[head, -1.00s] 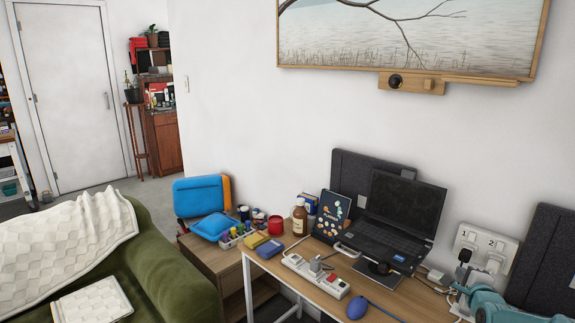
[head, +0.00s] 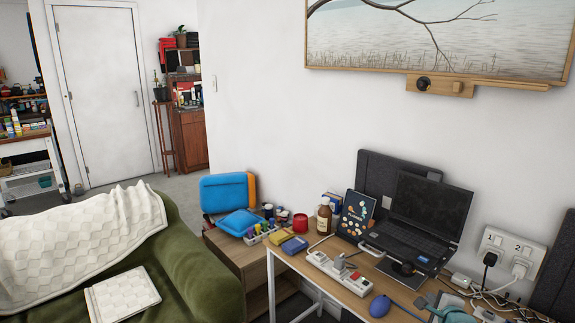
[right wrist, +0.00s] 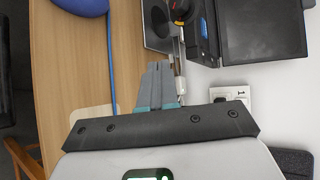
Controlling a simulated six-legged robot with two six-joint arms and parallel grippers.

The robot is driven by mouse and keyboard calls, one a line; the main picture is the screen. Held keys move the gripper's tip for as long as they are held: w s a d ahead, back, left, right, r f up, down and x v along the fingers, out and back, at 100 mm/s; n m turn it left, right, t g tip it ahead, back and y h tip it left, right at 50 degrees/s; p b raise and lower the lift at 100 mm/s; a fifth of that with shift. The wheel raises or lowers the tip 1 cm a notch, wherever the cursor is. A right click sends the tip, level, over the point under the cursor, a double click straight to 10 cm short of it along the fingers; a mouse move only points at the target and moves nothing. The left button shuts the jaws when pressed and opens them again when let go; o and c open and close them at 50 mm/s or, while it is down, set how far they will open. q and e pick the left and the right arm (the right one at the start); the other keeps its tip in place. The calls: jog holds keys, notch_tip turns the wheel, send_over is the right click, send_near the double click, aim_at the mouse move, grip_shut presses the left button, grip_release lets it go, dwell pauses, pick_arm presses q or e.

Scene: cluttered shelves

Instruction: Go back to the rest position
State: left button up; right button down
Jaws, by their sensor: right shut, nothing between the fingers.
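My right gripper (head: 428,303) shows at the bottom right of the head view, a teal shape cut off by the lower edge, over the front part of the wooden desk (head: 290,263). In the right wrist view my right gripper (right wrist: 158,66) has its grey fingers closed together with nothing between them. The desk also fills the left of that view (right wrist: 70,70). My left gripper is in neither view.
The desk holds an open laptop (head: 430,205), a white power strip (head: 338,275), a blue bulb-shaped thing (head: 380,306) and cables. A wall socket (head: 508,255) is at the right. A green sofa (head: 205,260) stands at the left.

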jog(key=s+a+f+n+g+y, duration=0.2)
jog(key=s+a+f+n+g, duration=0.1)
jog(key=s+a+f, duration=0.65)
jog(key=s+a+f+n+g+y, duration=0.3)
jog(key=s+a+f, duration=0.3)
jog(key=a, duration=0.6)
jog(key=s+a+f+n+g, duration=0.1)
jog(key=s+a+n+g, duration=0.1)
jog(key=s+n, duration=0.3)
jog(key=s+a+f+n+g, duration=0.2)
jog(key=s+n, duration=0.3)
jog(key=s, duration=0.5)
jog(key=s+a+f+n+g+y+p, duration=0.1)
jog(key=s+a+n, duration=0.3)
jog(key=s, duration=0.4)
jog(key=shift+s+a+f+n+g, duration=0.25)
jog(key=shift+s+f+n+g, duration=0.25)
jog(key=shift+g, duration=0.4)
